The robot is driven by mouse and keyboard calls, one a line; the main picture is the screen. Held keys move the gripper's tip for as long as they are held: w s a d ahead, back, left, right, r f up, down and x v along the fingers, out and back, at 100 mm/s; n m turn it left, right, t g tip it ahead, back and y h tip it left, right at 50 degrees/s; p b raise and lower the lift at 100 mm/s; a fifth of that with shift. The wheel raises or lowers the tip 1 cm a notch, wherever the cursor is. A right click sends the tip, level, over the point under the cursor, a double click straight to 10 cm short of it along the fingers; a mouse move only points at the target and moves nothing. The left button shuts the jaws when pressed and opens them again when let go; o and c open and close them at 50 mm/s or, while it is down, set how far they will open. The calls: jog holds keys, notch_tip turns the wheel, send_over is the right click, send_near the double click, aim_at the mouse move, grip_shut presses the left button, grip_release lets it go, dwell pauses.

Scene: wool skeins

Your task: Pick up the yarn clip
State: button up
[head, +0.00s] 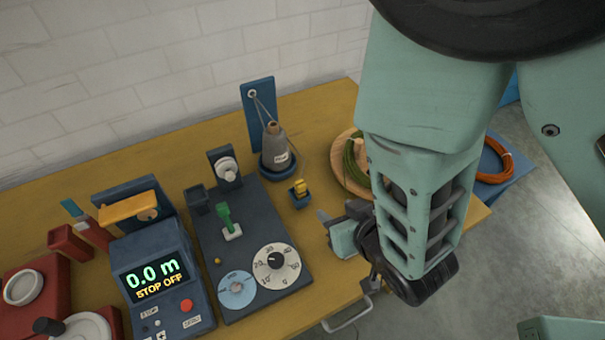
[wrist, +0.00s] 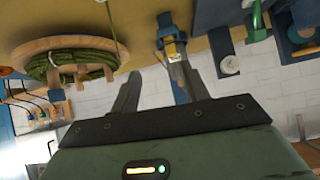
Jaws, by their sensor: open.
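The yarn clip appears to be the small yellow piece (head: 301,187) in a little blue holder (head: 299,200) on the table, right of the dark panel. In the wrist view the yellow piece (wrist: 171,49) shows just beyond the tip of the right finger, with its blue holder (wrist: 166,24) behind it. My gripper (head: 333,229) is open and empty, to the right of and nearer than the clip in the head view. In the wrist view its two fingers (wrist: 155,80) stand apart with nothing between them. Contact with the clip cannot be told.
A grey yarn cone (head: 274,150) stands behind the clip, with a blue upright plate (head: 258,112). A wooden ring with green cord (head: 350,165) lies to the right. The dark panel (head: 245,265) carries dials and a green lever (head: 226,217). A meter box (head: 160,290) reads 0.0 m.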

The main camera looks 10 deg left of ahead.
aim_at(298, 184)
jog(key=shift+n+t+y, duration=0.5)
jog(key=shift+t+y, duration=0.2)
jog(key=b+x, duration=0.2)
jog(key=b, duration=0.2)
jog(key=b+x, duration=0.2)
jog(key=b, duration=0.2)
jog(key=shift+s+a, duration=0.1)
jog(key=shift+a, duration=0.4)
jog(key=b, duration=0.4)
jog(key=shift+w+a+f+b, duration=0.1)
jog(key=shift+w+a+b, duration=0.05)
jog(key=shift+w+b, duration=0.15)
jog(key=p+x, duration=0.1)
jog(key=x, duration=0.5)
jog(key=shift+w+a, duration=0.1)
jog(key=shift+w, duration=0.05)
jog(key=shift+s+f+p+x, duration=0.1)
jog(key=shift+p+x, duration=0.05)
jog(key=shift+x, duration=0.8)
jog(key=shift+s+f+p+x, duration=0.1)
jog(key=shift+p+x, duration=0.05)
jog(key=shift+x, duration=0.85)
jog(key=shift+s+f+p+x, duration=0.1)
jog(key=shift+s+p+x, duration=0.05)
jog(key=shift+x, duration=0.8)
jog(key=shift+a, duration=0.2)
grip_shut()
